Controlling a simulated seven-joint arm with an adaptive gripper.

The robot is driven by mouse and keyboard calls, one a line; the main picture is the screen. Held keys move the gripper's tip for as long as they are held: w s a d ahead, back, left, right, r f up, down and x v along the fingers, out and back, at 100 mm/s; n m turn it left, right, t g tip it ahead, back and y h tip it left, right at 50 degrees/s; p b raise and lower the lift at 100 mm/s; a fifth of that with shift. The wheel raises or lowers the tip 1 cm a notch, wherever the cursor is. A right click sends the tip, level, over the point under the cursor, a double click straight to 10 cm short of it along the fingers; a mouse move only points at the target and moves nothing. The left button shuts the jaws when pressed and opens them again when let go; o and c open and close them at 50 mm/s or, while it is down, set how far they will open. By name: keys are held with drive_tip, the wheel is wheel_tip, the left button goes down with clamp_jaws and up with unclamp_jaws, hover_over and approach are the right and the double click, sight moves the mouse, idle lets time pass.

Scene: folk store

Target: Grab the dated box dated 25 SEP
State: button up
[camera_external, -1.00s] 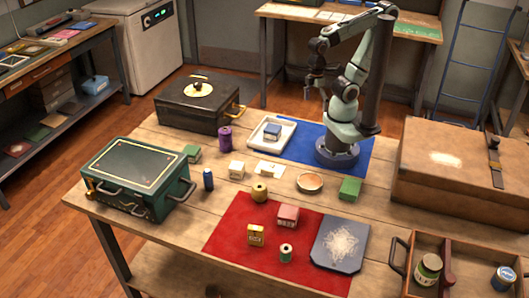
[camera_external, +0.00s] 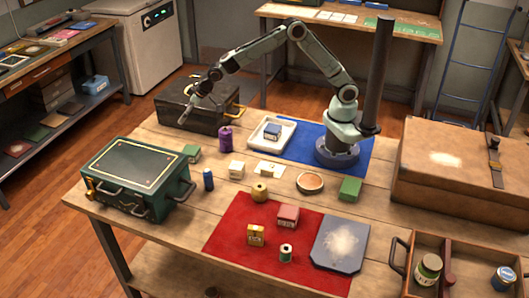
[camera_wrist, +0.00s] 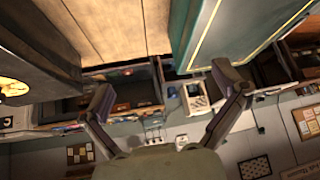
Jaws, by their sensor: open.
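Some carry markings, but I cannot read 25 SEP on any. My gripper (camera_external: 188,114) is raised in front of the black case, apart from all of these boxes. In the wrist view my gripper (camera_wrist: 163,80) is open, with nothing between its fingers.
The black case (camera_external: 180,101) and green chest (camera_external: 130,175) stand at the left. A brown suitcase (camera_external: 440,185) and a divided wooden crate (camera_external: 398,277) are at the right. A purple candle (camera_external: 225,139), blue cylinder (camera_external: 208,180) and round dish (camera_external: 310,183) stand mid-table.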

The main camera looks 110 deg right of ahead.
sight(192, 150)
drive_tip(key=s+d+f+g, duration=0.1)
drive_tip(key=f, duration=0.4)
drive_tip(key=s+d+f+g, duration=0.1)
drive_tip(key=d+f, duration=0.1)
drive_tip(key=f, duration=0.3)
drive_tip(key=s+d+f+m+g, duration=0.1)
drive_tip(key=f, duration=0.4)
drive_tip(key=shift+d+y, duration=0.25)
drive_tip(key=shift+y, duration=0.05)
drive_tip(key=x, duration=0.6)
drive_tip(key=shift+w+d, duration=0.15)
drive_tip(key=c, duration=1.3)
